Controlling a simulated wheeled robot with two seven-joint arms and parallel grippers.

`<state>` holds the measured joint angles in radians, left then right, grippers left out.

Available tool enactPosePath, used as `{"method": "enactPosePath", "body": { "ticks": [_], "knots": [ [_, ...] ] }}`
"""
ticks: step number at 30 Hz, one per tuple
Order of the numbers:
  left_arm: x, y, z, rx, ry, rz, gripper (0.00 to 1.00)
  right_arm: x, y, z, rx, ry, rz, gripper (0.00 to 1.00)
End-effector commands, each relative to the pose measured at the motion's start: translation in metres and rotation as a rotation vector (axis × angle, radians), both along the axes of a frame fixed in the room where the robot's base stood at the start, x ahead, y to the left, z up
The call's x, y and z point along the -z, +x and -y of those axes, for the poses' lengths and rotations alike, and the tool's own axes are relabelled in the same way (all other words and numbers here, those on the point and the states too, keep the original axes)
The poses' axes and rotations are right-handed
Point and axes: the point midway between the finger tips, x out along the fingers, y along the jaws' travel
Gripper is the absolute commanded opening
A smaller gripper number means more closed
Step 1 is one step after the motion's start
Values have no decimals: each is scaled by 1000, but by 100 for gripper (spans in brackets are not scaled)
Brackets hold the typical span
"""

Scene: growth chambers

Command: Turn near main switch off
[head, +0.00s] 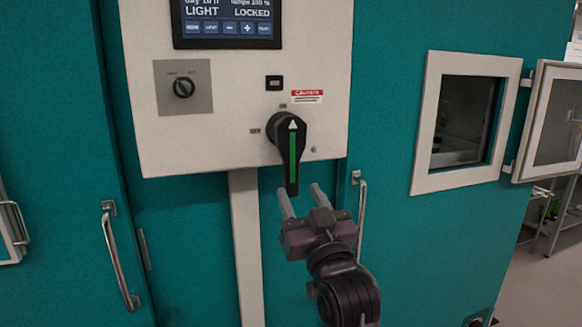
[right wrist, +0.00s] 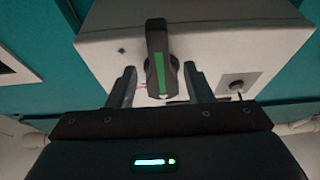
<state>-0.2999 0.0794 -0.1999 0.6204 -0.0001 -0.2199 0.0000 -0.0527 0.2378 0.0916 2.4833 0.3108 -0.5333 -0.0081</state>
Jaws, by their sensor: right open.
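The main switch (head: 291,148) is a black rotary handle with a green stripe and a white arrow, low on the white control box. Its handle stands vertical, with the arrow up toward the ON label (head: 283,106). The OFF label (head: 255,130) is to its left. My right gripper (head: 302,200) is open just below the handle's lower end. In the right wrist view the handle (right wrist: 157,62) appears between the two open fingers (right wrist: 160,88), with a gap on each side. My left gripper is in neither view.
The white box (head: 220,125) also carries a screen (head: 228,22) and a small rotary knob (head: 183,87). A post (head: 247,250) runs down below it. Metal door handles (head: 120,260) stand out on the teal wall. A small window with an open pane (head: 555,120) is at right.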

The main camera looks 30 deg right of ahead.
Motion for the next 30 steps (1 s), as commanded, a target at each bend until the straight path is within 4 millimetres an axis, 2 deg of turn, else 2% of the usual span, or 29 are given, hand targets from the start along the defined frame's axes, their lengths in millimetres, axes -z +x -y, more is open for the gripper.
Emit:
{"method": "enactPosePath", "body": {
  "ticks": [1, 4, 12, 18, 28, 30],
  "knots": [
    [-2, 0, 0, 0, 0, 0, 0, -9, -4, 0, 0, -1, 14, 46],
    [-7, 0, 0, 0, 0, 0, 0, -17, -1, 1, 0, 0, 25, 46],
    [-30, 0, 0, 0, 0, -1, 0, -35, 37, 12, 1, -1, 23, 46],
    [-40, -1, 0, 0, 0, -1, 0, -42, 57, 18, 0, 0, 23, 46],
    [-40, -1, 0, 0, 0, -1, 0, -41, 62, 19, 0, 0, 23, 46],
    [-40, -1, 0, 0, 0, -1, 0, -41, 62, 19, 0, 0, 23, 40]
  ]
}}
